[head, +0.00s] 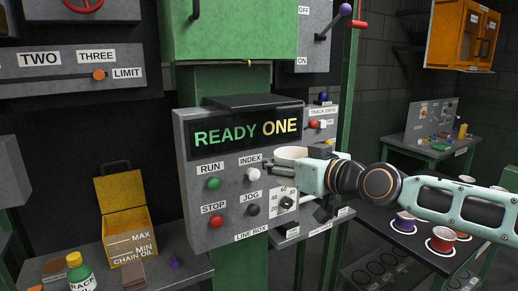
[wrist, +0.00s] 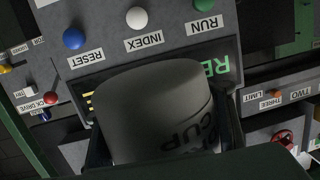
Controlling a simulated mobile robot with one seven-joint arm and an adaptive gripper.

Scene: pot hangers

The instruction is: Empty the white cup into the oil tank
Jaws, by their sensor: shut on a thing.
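The white cup (head: 289,152) is held in front of the grey control panel, just below the lit READY ONE display. My gripper (head: 283,168) is shut on it from the right. In the wrist view the cup (wrist: 150,105) looks grey in shadow, fills the middle between the fingers, and carries a label ending in CUP. Its contents cannot be seen. The oil tank (head: 128,238) is a yellow box marked MAX, MIN and CHAIN OIL. It stands on the bench at lower left with its lid (head: 121,193) raised, well left of and below the cup.
The control panel (head: 225,220) has buttons and a knob close to my gripper. A green bottle (head: 80,275) stands left of the tank, and a brown block (head: 131,272) lies in front of it. Red and purple cups stand on the right table (head: 400,242).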

